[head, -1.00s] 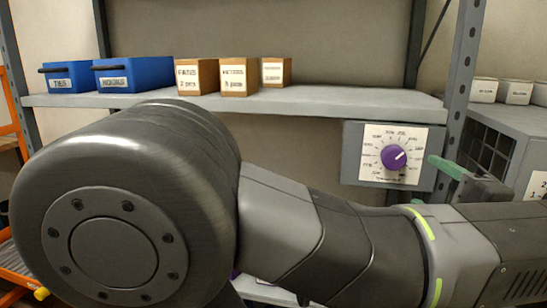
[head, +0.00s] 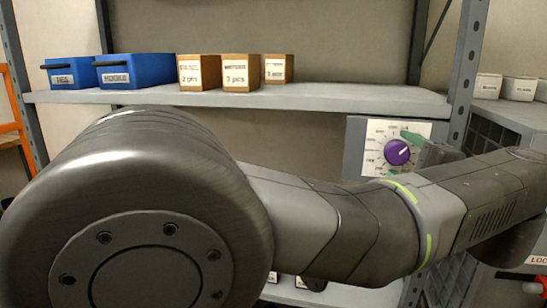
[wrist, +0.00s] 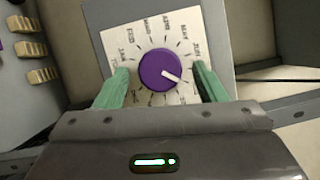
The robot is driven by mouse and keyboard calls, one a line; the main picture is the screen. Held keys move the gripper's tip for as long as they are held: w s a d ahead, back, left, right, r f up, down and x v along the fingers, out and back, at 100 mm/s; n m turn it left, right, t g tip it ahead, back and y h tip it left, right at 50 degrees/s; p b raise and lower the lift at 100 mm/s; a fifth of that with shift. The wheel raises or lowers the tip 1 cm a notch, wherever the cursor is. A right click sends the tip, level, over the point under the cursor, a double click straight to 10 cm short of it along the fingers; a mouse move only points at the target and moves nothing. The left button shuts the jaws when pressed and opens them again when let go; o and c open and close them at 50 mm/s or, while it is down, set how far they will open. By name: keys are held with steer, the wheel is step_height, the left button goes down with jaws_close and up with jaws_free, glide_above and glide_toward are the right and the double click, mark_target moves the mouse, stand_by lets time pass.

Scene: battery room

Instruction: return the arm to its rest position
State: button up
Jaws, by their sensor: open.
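My gripper (wrist: 160,69) is open, with its two green fingers spread on either side of a purple knob (wrist: 159,70) in the wrist view. I cannot tell whether the fingers touch it, but they are not closed on it. The knob sits on a white labelled dial plate on a grey box. In the head view the knob (head: 397,152) has its white mark pointing to the upper right. My gripper (head: 402,154) is there in front of the dial's right part. My arm stretches across the lower half of the head view.
A grey shelf (head: 330,100) holds blue bins (head: 134,70) and brown boxes (head: 235,73) above my arm. A shelf upright (head: 464,70) stands right of the dial. A grey cabinet (head: 520,115) with small white boxes (head: 520,88) is at the right. Tan levers (wrist: 36,48) show left in the wrist view.

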stand_by(0.3)
steer(key=s+d+p, duration=0.2)
steer(key=s, duration=1.1)
steer(key=w, duration=0.4)
steer(key=w+a+b, duration=0.1)
steer(key=w, duration=0.3)
steer(key=w+a+b, duration=0.1)
steer(key=w, duration=0.4)
steer(key=shift+w+r+m+p, duration=0.1)
steer(key=shift+w+m+p, duration=0.05)
steer(key=shift+m+p, duration=0.25)
steer(key=m+t+h+p, duration=0.1)
steer(key=m, duration=0.2)
steer(key=m+t+h+p, duration=0.1)
steer(key=m, duration=0.2)
steer(key=shift+a+m+t+p, duration=0.15)
steer(key=shift+m+t+p, duration=0.15)
steer(key=shift+p, duration=0.1)
steer(key=m+h+p, duration=0.1)
steer(key=m, duration=0.1)
steer(key=m+p, duration=0.1)
steer(key=m, duration=0.1)
steer(key=m+t+h, duration=0.1)
steer(key=m, duration=0.1)
steer(key=shift+a+f+h+p, duration=0.15)
steer(key=shift+f+h+p, duration=0.15)
steer(key=shift+p, duration=0.1)
steer(key=shift+f+m+h+p, duration=0.1)
steer(key=shift+m+h+p, duration=0.25)
steer(key=shift+m, duration=0.65)
